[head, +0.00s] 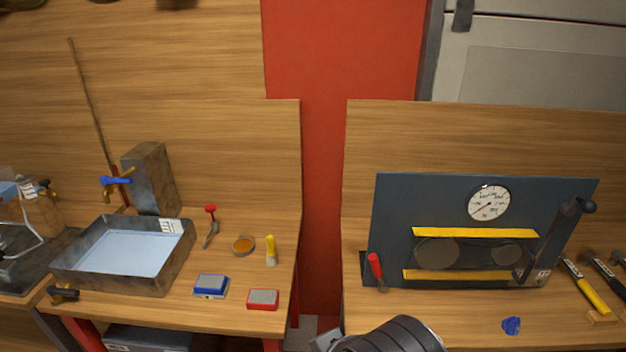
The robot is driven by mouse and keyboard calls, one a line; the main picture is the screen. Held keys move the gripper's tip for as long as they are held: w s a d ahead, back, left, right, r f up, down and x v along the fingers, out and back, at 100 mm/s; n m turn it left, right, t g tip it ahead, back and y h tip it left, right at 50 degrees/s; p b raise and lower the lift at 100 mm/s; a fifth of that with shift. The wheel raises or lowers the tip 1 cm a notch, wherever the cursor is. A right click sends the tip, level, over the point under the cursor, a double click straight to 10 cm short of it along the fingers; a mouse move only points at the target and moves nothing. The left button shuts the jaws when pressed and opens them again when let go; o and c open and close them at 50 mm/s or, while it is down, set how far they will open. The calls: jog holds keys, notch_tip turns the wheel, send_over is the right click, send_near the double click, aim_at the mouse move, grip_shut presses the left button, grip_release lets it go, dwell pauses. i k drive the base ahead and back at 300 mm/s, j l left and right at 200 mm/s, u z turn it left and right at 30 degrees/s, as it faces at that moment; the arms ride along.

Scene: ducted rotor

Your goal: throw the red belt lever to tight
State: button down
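The red belt lever (375,265) stands at the lower left edge of a dark upright panel (395,210) on the right bench. Its red grip points up and leans slightly left. The panel carries a belt drive with two dark round pulleys, a large one (437,253) and a small one (506,254), between yellow bars (475,233). A white dial gauge (489,203) sits above them. A dark ribbed part of my arm shows at the bottom, in front of the bench and below the lever. My gripper's fingers are not in view.
A black crank handle (560,225) is at the panel's right side. A blue crumpled piece (511,325) and hammers (588,288) lie on the right bench (460,320). A gap separates it from the left bench, which holds a water tray (172,262) and a red-topped lever (210,212).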

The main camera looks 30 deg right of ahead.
aim_at(374, 263)
jog(key=z, duration=1.65)
